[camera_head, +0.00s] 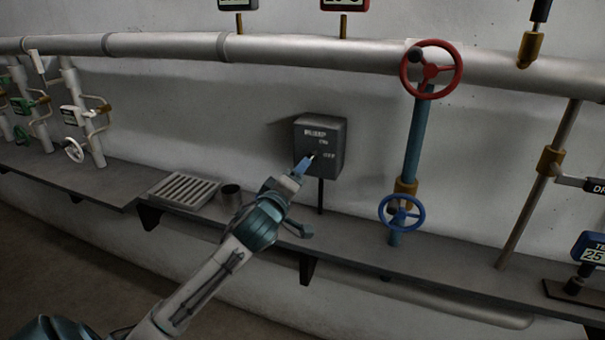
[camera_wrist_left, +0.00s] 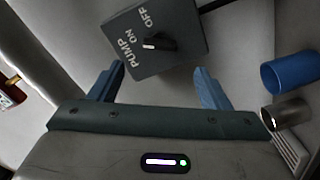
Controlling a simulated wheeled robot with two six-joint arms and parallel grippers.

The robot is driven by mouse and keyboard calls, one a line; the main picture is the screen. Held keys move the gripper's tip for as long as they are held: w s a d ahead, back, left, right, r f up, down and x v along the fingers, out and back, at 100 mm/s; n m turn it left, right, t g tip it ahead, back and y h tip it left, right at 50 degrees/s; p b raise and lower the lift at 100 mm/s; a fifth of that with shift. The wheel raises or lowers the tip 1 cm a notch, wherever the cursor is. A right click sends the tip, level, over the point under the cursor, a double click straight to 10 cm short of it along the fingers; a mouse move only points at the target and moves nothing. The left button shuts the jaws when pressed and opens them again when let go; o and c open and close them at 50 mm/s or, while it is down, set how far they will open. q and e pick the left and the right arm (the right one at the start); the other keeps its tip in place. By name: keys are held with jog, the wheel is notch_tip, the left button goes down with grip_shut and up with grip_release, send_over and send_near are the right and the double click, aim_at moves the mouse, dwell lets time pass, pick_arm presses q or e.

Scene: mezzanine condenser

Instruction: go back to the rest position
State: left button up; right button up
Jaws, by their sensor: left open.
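The grey pump switch box (camera_head: 320,143) is on the wall, marked PUMP, ON and OFF. My left gripper (camera_head: 305,165) is in front of its lower left part in the head view and hides some of its face. In the left wrist view the box (camera_wrist_left: 158,62) shows a black knob (camera_wrist_left: 165,43) with a white mark at its left end. There my left gripper (camera_wrist_left: 157,88) is open, with nothing between its fingers. The knob lies beyond the fingertips, apparently clear of them. My right gripper is not in view.
A grate tray (camera_head: 183,190) and a metal cup (camera_head: 231,196) stand on the shelf (camera_head: 345,250). A blue cylinder (camera_wrist_left: 290,72) shows beside the cup in the wrist view. Right are a red valve wheel (camera_head: 431,70) and a blue one (camera_head: 401,212). Several valves stand far left.

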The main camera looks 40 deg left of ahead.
pick_arm(q)
jog(key=shift+v, duration=1.15)
